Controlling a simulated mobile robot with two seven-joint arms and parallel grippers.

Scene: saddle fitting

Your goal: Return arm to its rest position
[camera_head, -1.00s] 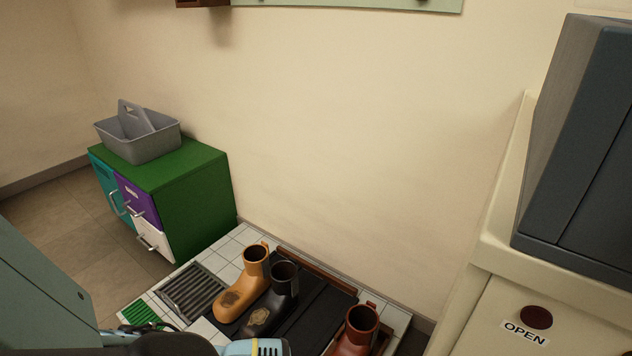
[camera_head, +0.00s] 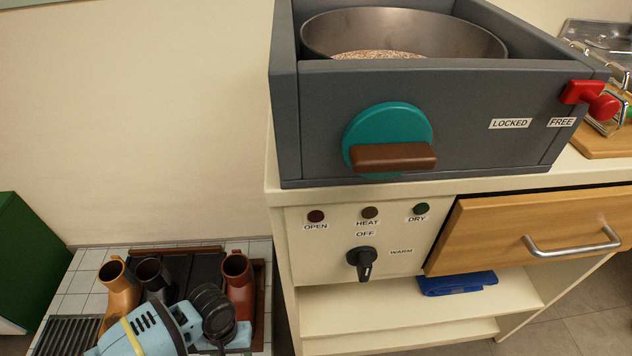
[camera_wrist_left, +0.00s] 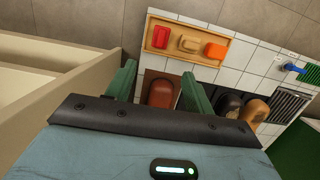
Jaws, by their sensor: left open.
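My left arm (camera_head: 150,332), pale blue with black joints, comes in at the lower left of the head view. It covers part of the tiled stand with boots. My left gripper (camera_wrist_left: 158,90) shows in the left wrist view with its two green fingers apart and nothing held between them. A reddish-brown boot (camera_wrist_left: 162,92) shows beyond the gap between the fingers; the distance to it cannot be told. The fingertips are not clear in the head view. My right gripper is in neither view.
A tan boot (camera_head: 120,292), a black boot (camera_head: 153,280) and the reddish-brown boot (camera_head: 238,276) stand on the tiles. Right of them is a cream cabinet (camera_head: 300,240) with a grey box (camera_head: 450,95) on top. A wooden drawer (camera_head: 490,240) juts out.

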